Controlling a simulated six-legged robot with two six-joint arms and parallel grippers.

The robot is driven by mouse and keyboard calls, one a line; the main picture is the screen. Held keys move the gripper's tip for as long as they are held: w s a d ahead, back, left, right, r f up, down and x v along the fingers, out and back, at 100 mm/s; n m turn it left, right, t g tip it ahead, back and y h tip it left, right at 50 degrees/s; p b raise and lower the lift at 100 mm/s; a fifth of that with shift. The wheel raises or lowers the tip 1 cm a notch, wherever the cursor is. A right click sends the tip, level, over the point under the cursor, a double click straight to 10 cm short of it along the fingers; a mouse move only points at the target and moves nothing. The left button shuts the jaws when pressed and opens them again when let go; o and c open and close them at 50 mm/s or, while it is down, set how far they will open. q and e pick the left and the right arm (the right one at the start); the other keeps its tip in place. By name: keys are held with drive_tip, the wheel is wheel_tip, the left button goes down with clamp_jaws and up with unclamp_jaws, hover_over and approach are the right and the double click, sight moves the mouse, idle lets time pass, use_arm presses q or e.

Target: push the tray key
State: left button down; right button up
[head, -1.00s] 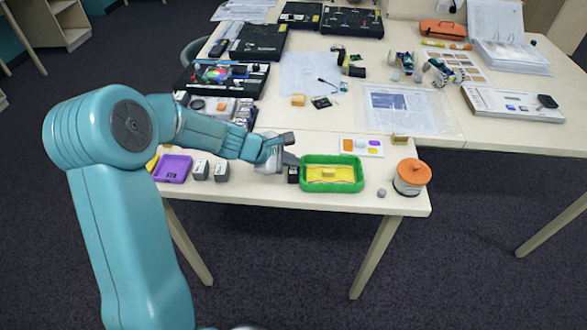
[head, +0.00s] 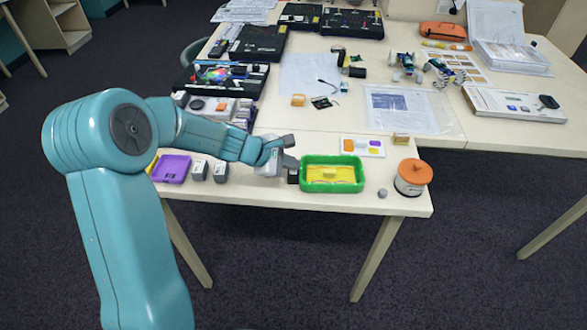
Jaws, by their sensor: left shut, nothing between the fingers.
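A green tray (head: 332,187) with a yellow inside stands near the front edge of the table, right of my left gripper. A small dark block (head: 293,176) sits at the tray's left end, just under the fingertips; it looks like the tray key, but I cannot be sure. My left gripper (head: 290,159) is shut and empty, close above this block. I cannot tell whether it touches the block. My right gripper is not in view.
A jar with an orange lid (head: 414,172) and a small grey ball (head: 382,193) stand right of the tray. A white card with coloured patches (head: 362,147) lies behind it. A purple tray (head: 171,169) and two grey blocks (head: 220,171) are on the left.

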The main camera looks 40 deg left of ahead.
sight(290, 172)
use_arm(q)
drive_tip(key=shift+r+p, duration=0.4)
drive_tip(key=shift+r, duration=0.15)
drive_tip(key=shift+r, duration=0.1)
wheel_tip(290, 172, up, 6)
drive_tip(key=p, duration=0.5)
drive_tip(key=shift+s, duration=0.1)
